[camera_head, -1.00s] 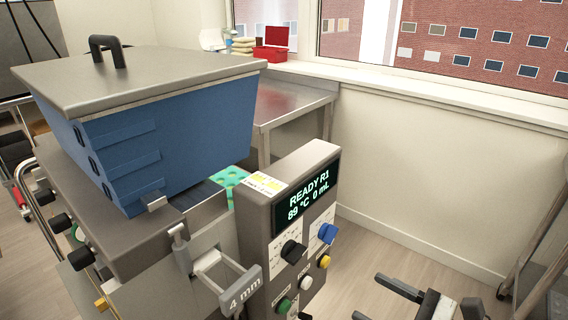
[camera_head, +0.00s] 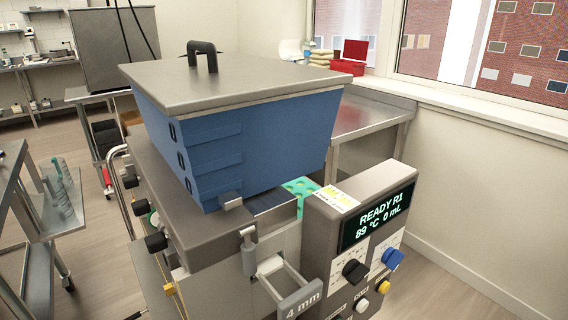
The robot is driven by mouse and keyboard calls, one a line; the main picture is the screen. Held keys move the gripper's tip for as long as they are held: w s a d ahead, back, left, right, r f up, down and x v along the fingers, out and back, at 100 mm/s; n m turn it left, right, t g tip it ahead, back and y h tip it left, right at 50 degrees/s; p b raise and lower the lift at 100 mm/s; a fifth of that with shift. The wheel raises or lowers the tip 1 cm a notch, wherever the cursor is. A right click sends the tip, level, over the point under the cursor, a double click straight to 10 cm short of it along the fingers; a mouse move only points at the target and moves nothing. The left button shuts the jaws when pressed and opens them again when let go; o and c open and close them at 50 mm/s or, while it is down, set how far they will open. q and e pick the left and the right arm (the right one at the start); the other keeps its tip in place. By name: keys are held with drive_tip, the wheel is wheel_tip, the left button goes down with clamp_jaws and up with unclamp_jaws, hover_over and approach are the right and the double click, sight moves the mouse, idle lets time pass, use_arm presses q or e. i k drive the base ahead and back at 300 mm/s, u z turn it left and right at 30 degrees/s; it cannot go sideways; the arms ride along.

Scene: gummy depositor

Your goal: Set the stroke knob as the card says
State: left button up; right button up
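The depositor's control panel (camera_head: 332,232) stands at the right front of the machine. Its display (camera_head: 378,216) reads "READY R1, 89 °C 0 mL". Below the display are a black knob (camera_head: 355,271) and a blue knob (camera_head: 392,258); their labels are too small to read. Neither gripper is in view now.
The blue hopper (camera_head: 262,137) with a grey lid sits on the machine. A "4 mm" handle (camera_head: 299,303) sticks out in front. A green mould (camera_head: 301,187) shows behind the panel. A steel table (camera_head: 372,112) stands behind; open floor lies at right.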

sight(392, 257)
drive_tip(key=z, duration=1.65)
drive_tip(key=k, duration=1.25)
drive_tip(key=u, duration=1.5)
drive_tip(key=i, duration=0.5)
drive_tip(key=z, duration=0.1)
